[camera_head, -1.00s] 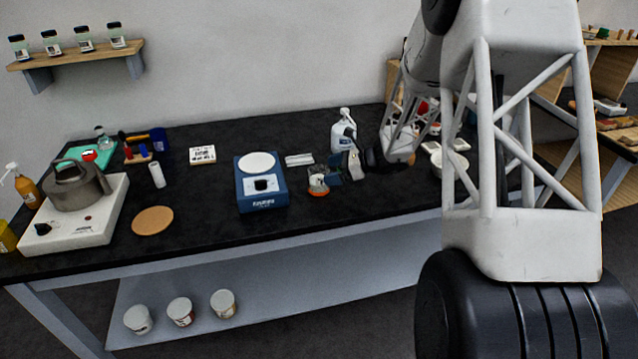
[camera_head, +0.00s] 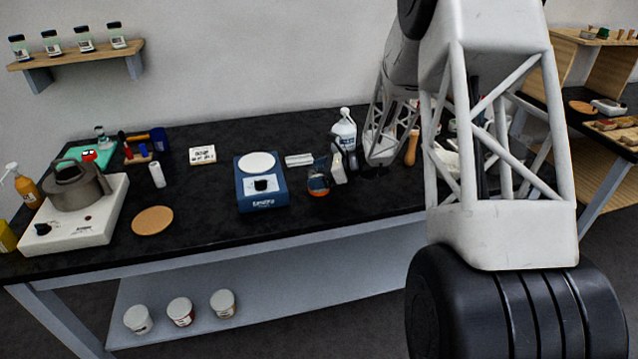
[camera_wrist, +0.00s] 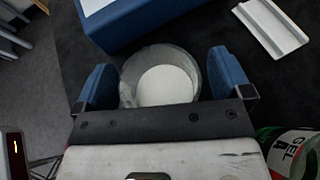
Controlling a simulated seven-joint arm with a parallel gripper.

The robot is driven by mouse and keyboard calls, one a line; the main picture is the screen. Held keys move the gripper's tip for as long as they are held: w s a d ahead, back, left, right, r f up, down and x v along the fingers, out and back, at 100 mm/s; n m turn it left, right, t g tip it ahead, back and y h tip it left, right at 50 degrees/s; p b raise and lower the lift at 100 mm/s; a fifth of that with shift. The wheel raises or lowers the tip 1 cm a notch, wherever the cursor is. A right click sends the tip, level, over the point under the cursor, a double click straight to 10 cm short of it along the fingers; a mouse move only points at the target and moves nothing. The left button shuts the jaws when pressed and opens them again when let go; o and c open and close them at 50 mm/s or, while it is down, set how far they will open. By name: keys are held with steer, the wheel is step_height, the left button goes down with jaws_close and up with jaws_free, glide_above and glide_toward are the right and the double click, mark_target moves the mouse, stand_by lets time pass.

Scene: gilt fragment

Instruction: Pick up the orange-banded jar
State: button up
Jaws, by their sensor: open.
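The orange-banded jar (camera_head: 318,191) stands on the black bench, just right of the blue scale, its orange band low on its side. My gripper (camera_head: 325,172) is at the jar, and one blue finger covers part of it in the head view. In the wrist view I look down on the jar (camera_wrist: 160,72), a round grey, see-through rim with a pale white disc inside. My open blue fingers (camera_wrist: 163,82) stand at its left and right, with the gripper's dark bar hiding the jar's near edge. I cannot tell whether either finger touches it.
The blue scale (camera_head: 262,196) stands close on the jar's left. A white channel-shaped piece (camera_head: 299,160) lies behind. A white bottle (camera_head: 345,128) stands behind right; a bottle labelled GEL (camera_wrist: 291,146) shows near my gripper. The bench in front of the jar is clear.

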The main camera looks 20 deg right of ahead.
stand_by(0.4)
steer(key=c, duration=1.1)
steer(key=shift+r, duration=0.1)
steer(key=shift+r, duration=1.85)
steer(key=s, duration=1)
steer(key=s+r, duration=0.1)
steer(key=s, duration=0.5)
steer(key=shift+a+r, duration=0.1)
steer(key=shift+a, duration=0.25)
